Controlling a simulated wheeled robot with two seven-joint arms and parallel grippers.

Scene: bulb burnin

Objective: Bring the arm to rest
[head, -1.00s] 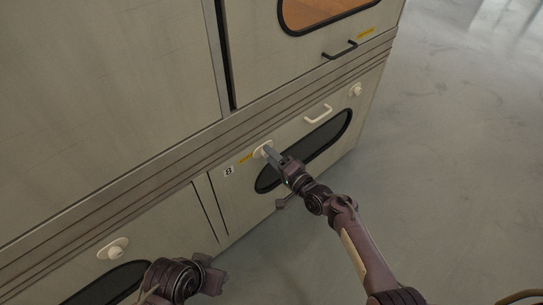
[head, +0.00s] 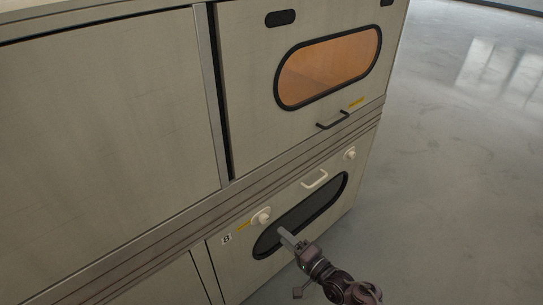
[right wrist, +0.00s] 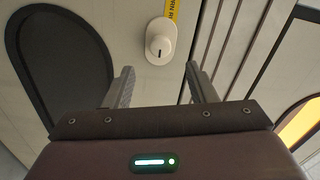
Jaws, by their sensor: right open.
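My right gripper (head: 284,240) is in front of the lower right door of the cabinet, over its dark oval window (head: 318,207) in the head view. It is open and empty. In the right wrist view its two fingers (right wrist: 160,88) stand apart, with the white knob (right wrist: 160,41) beyond and between them, not touched. The same knob (head: 261,216) shows in the head view just up and left of the fingertips, beside a yellow label and the tag "8". My left gripper is not in view.
The cabinet's upper door has an orange oval window (head: 328,68) and a black handle (head: 333,119). The lower door has a white handle (head: 314,179) and a second white knob (head: 350,153). Open grey floor (head: 460,180) lies to the right.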

